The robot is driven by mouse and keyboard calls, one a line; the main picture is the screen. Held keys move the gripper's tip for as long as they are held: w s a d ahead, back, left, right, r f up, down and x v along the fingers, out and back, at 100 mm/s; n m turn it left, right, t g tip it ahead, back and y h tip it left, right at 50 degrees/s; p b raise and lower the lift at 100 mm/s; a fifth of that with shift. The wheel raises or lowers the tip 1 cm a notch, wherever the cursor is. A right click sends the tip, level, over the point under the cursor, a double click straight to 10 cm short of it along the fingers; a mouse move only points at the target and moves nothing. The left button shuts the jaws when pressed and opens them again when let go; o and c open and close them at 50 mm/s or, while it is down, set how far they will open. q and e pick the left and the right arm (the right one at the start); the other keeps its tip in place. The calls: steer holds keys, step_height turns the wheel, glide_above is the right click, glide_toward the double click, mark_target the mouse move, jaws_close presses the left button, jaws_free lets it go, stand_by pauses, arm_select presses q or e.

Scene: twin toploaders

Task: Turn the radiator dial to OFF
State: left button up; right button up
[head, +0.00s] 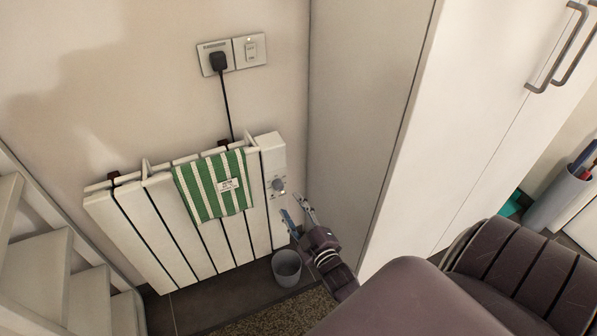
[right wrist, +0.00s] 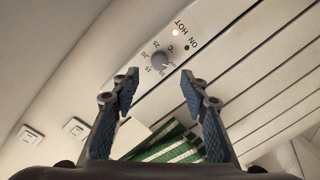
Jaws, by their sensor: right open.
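The white radiator (head: 150,235) hangs on the wall, with its control panel at its right end. The grey round dial (head: 278,184) sits on that panel; it also shows in the right wrist view (right wrist: 160,61), with numbers around it and the words ON and HOT beside small lights, one of them glowing. My right gripper (head: 298,208) is open and empty, just below and right of the dial. In the right wrist view its two fingers (right wrist: 157,88) stand apart with the dial beyond and between their tips, not touched. My left gripper is not in view.
A green striped towel (head: 214,187) hangs over the radiator. A grey bin (head: 286,267) stands on the floor below my right gripper. A tall white cabinet (head: 370,110) stands close on the right. A plug with a cord (head: 219,62) is in the wall socket. White stairs (head: 60,270) are at left.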

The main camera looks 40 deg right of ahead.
steer(key=v, duration=0.3)
steer(key=shift+s+a, duration=0.1)
steer(key=shift+s, duration=0.3)
